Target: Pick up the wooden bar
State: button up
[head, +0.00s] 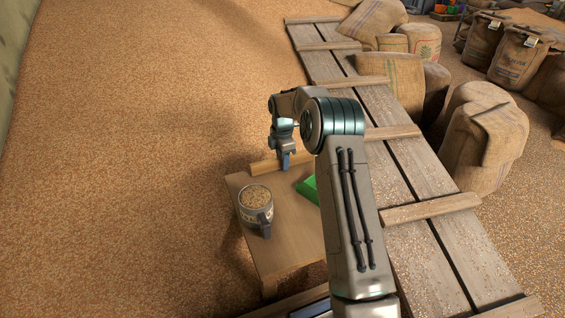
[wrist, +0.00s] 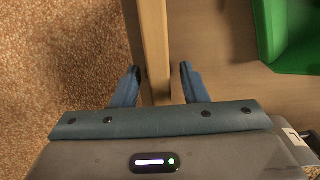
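The wooden bar (head: 266,167) lies along the far edge of a small wooden table in the head view. In the wrist view the bar (wrist: 155,45) runs from the top edge down between my gripper's fingers. My gripper (wrist: 160,84) is open, with one blue finger on each side of the bar and a visible gap on both sides. In the head view my gripper (head: 285,161) is at the bar, pointing down. The arm hides part of the table and the bar's right side.
A mug filled with grain (head: 256,206) stands on the table (head: 276,249). A green object (head: 308,188) lies to the right of the bar, and also shows in the wrist view (wrist: 291,40). Grain covers the floor to the left. A plank walkway (head: 409,165) and sacks (head: 487,140) are at right.

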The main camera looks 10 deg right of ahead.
grip_shut()
jog(key=shift+r, duration=0.15)
